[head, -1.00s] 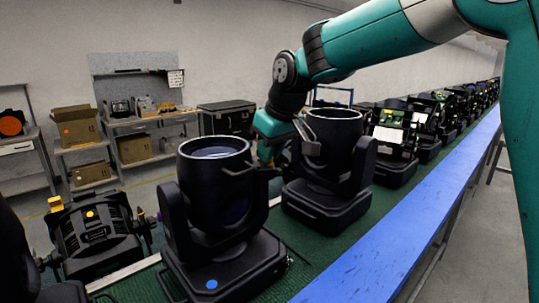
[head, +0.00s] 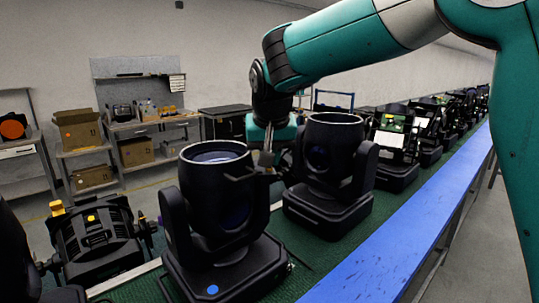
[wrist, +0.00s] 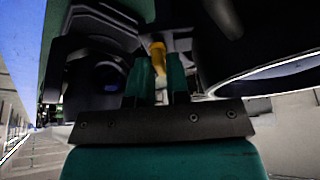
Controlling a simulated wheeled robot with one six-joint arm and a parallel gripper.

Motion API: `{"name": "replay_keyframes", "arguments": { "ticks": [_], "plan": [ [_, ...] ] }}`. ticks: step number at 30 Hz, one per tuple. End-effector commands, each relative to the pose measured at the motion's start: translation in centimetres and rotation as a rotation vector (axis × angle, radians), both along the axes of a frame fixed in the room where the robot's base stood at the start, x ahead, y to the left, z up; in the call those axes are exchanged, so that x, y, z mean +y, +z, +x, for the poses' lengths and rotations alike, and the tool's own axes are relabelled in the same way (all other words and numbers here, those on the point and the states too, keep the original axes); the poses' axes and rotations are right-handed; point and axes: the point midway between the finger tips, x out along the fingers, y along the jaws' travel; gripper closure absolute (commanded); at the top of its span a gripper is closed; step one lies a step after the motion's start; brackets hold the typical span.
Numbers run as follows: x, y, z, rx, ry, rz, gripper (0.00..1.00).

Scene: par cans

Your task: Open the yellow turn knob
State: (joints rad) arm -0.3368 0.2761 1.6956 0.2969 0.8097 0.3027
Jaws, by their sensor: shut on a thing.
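The yellow turn knob (wrist: 158,57) shows in the wrist view between the two green fingers of my gripper (wrist: 160,72). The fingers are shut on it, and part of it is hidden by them. In the head view my gripper (head: 266,158) points down beside the rim of the nearest black par can (head: 215,195), on its right side. I cannot make out the held knob in the head view. The par can stands upright in its yoke on a black base.
Another par can (head: 331,160) stands close to the right of my gripper. A black lamp (head: 94,242) with yellow knobs stands at the left. A long row of fixtures runs back along the green belt, with a blue rail (head: 400,235) along its right. Shelves and boxes stand behind.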

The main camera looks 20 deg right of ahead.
Motion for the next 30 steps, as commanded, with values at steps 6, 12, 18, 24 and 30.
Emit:
{"name": "replay_keyframes", "arguments": {
  "ticks": [6,12,18,24,30],
  "plan": [
    [0.0,0.1,0.1,-0.003,-0.017,0.001,1.0],
    [0.0,0.1,0.1,-0.004,-0.017,0.001,1.0],
    [0.0,0.1,0.1,-0.003,-0.016,0.0,0.65],
    [0.0,0.0,0.0,-0.002,-0.015,0.0,0.65],
    [0.2,1.1,-0.4,-0.004,-0.014,0.0,0.65]
  ]
}}
